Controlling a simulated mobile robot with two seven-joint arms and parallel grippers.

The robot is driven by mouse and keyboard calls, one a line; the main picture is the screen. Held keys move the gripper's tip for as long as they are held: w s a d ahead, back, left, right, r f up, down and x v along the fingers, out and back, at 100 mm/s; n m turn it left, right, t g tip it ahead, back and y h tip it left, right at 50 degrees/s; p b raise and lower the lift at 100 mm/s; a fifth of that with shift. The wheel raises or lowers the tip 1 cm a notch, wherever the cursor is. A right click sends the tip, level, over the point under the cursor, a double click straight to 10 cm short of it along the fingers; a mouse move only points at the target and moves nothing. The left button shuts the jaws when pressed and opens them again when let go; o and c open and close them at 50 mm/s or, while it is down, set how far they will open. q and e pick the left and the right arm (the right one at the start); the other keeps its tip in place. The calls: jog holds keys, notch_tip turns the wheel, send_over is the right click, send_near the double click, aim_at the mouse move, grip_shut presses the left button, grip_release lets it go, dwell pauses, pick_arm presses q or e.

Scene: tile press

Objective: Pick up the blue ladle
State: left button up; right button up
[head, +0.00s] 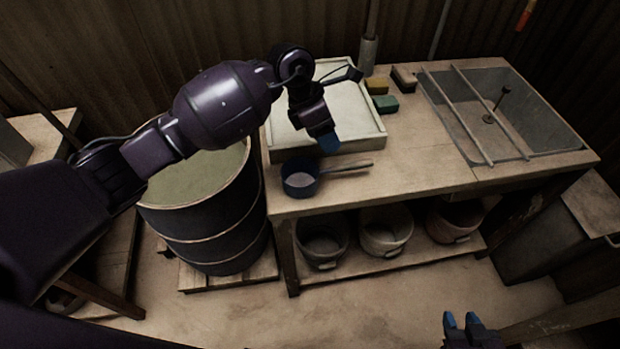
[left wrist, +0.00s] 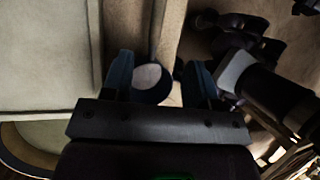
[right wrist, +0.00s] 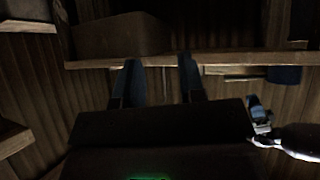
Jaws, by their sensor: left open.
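The blue ladle (head: 300,190) stands on the wooden table near its front left corner. Its bowl is dark blue and pale inside, and its handle points right. My left gripper (head: 330,145) is open above and behind the ladle, fingers pointing down and apart from it. In the left wrist view the ladle's bowl (left wrist: 152,84) shows between the fingers (left wrist: 160,75), partly hidden by the gripper body. My right gripper (head: 468,322) is at the bottom of the head view, away from the table. In the right wrist view its fingers (right wrist: 158,80) are apart with nothing between them.
A pale tray (head: 376,140) lies just behind the ladle. A dark barrel (head: 215,225) stands left of the table (head: 420,180). A yellow sponge (head: 376,87) and a green one (head: 385,104) lie behind. A sink (head: 520,110) is right. Buckets (head: 386,232) stand below.

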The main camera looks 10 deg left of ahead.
aim_at(340, 164)
pick_arm(q)
jog(key=x, duration=0.5)
jog(key=shift+a+b, duration=0.15)
jog(key=shift+b, duration=0.25)
jog(key=b+x, duration=0.1)
jog(key=x, duration=0.4)
jog(key=shift+w+a+f, duration=0.15)
jog(key=shift+f, duration=0.35)
jog(key=c, duration=0.9)
grip_shut()
